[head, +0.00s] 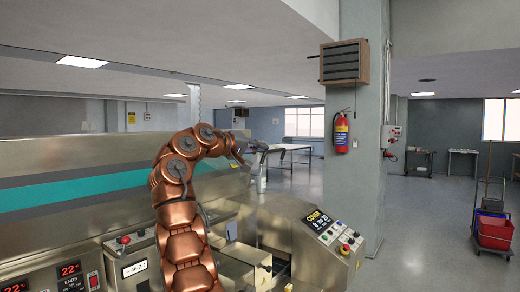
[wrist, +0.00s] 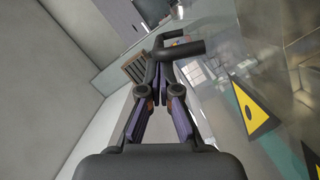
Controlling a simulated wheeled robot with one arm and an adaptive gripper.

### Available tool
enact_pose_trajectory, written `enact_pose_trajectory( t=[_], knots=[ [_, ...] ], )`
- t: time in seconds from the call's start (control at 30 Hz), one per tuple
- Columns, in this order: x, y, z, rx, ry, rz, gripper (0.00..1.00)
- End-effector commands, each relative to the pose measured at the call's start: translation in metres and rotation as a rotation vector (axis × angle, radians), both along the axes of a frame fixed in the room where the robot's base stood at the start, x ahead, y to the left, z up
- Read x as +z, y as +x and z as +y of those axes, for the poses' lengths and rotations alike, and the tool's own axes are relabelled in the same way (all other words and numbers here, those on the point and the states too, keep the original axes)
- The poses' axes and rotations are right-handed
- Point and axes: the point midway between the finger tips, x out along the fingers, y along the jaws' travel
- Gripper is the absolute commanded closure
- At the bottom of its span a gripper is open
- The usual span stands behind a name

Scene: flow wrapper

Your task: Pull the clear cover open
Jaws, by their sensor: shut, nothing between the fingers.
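The clear cover (wrist: 232,118) is a see-through panel in the wrist view, right of my gripper, with a yellow warning triangle (wrist: 257,112) beside it. A black bar handle (wrist: 187,49) is just beyond my fingertips, overlapping them in the picture; I cannot tell whether they touch it. My gripper (wrist: 158,68) is shut with nothing between its fingers. In the head view my gripper (head: 262,150) is small, at the end of my copper arm above the machine. The cover's outline is too faint there to make out, and my arm hides part of that area.
The steel machine (head: 70,160) with a teal stripe runs along the left. A sloped control panel (head: 330,228) marked COVER stands right of my arm. A pillar with a fire extinguisher (head: 341,133) is behind it. A cart with a red bucket (head: 495,232) stands far right; the floor between is clear.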

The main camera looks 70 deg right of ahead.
Motion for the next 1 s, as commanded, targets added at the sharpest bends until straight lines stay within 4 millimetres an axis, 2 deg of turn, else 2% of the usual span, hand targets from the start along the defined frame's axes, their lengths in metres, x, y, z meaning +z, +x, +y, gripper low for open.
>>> enact_pose_trajectory(
  t=[0.27, 0.8, 1.0],
  knots=[
    [-0.013, -0.009, 0.003, -0.001, -0.010, -0.025, 1.00],
    [-0.048, -0.041, 0.010, -0.002, -0.025, -0.114, 1.00],
    [-0.051, -0.047, 0.011, 0.000, -0.027, -0.134, 1.00]
  ],
)
